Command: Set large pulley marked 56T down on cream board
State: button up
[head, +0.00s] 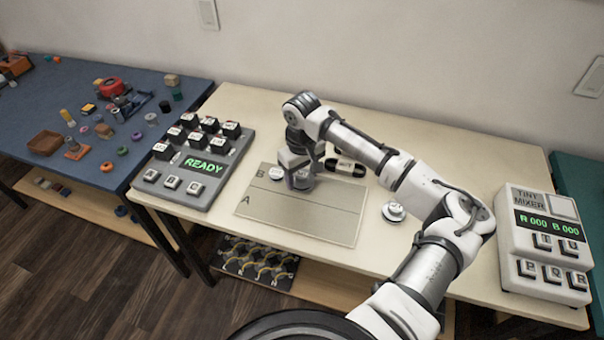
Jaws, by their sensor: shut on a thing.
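The cream board (325,222) lies flat on the cream table, with rows lettered A and B at its left side. My gripper (301,177) points down over the upper middle of the board, in row B. It is shut on a round grey piece (302,184), which looks like the large pulley; its 56T mark is not readable. The gripper partly hides it, and I cannot tell whether it touches the board. A small pale round piece (275,173) lies just left of the gripper, on the board's row B.
A pale stepped round piece (393,211) sits on the table right of the board. A READY console (190,170) stands left, a tint mixer (545,240) right. Row A looks clear.

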aim_at(302, 174)
jog(key=shift+f, duration=0.4)
jog(key=o, duration=1.1)
jog(key=shift+c, duration=0.2)
notch_tip(302, 174, up, 14)
jog(key=b, duration=0.2)
jog(key=shift+f, duration=0.1)
